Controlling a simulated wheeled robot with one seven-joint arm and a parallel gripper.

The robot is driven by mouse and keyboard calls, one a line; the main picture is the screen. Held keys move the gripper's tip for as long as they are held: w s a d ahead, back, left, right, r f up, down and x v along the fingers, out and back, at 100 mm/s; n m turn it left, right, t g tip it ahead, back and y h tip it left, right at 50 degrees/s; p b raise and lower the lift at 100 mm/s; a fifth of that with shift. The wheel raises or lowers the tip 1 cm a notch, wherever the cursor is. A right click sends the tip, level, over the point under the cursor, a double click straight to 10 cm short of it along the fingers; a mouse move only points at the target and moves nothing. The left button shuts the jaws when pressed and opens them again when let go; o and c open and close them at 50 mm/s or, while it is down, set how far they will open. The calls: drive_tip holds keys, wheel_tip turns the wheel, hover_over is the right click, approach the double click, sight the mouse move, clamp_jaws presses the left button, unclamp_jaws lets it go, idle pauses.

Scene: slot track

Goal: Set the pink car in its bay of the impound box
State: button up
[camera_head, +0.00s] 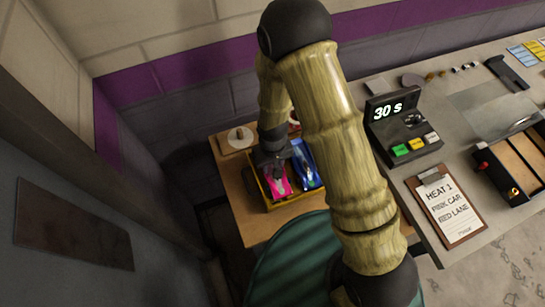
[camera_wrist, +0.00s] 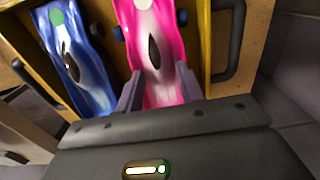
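The pink car (camera_head: 278,186) is in the left bay of the yellow impound box (camera_head: 297,198), as seen in the head view. In the wrist view the pink car (camera_wrist: 152,45) lies between the divider and a yellow side wall (camera_wrist: 203,40). My gripper (camera_head: 272,168) points down over it. In the wrist view my gripper's fingers (camera_wrist: 158,88) lie on both sides of the car's narrow part and appear closed against it. I cannot tell whether the wheels touch the bay floor. The rear is hidden by my gripper.
A blue car (camera_head: 305,163) fills the neighbouring bay, close beside my gripper. A timer console (camera_head: 402,125) and clipboard (camera_head: 445,205) lie on the grey counter to the right.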

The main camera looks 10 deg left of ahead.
sight(272, 167)
wheel_tip(272, 167, up, 17)
drive_tip(key=b, duration=0.3)
drive_tip(key=shift+a+r, duration=0.15)
drive_tip(key=shift+r, duration=0.05)
idle(0.9)
drive_tip(key=s+d+r+m+t, duration=0.1)
drive_tip(key=d+r+m, duration=0.1)
drive_tip(key=d, duration=0.9)
drive_tip(key=s+d+r+m+t, duration=0.1)
drive_tip(key=d+m, duration=0.3)
drive_tip(key=d, duration=0.8)
drive_tip(key=shift+s+r+t, duration=0.15)
drive_tip(key=shift+r+t, duration=0.15)
drive_tip(key=shift+r, duration=0.1)
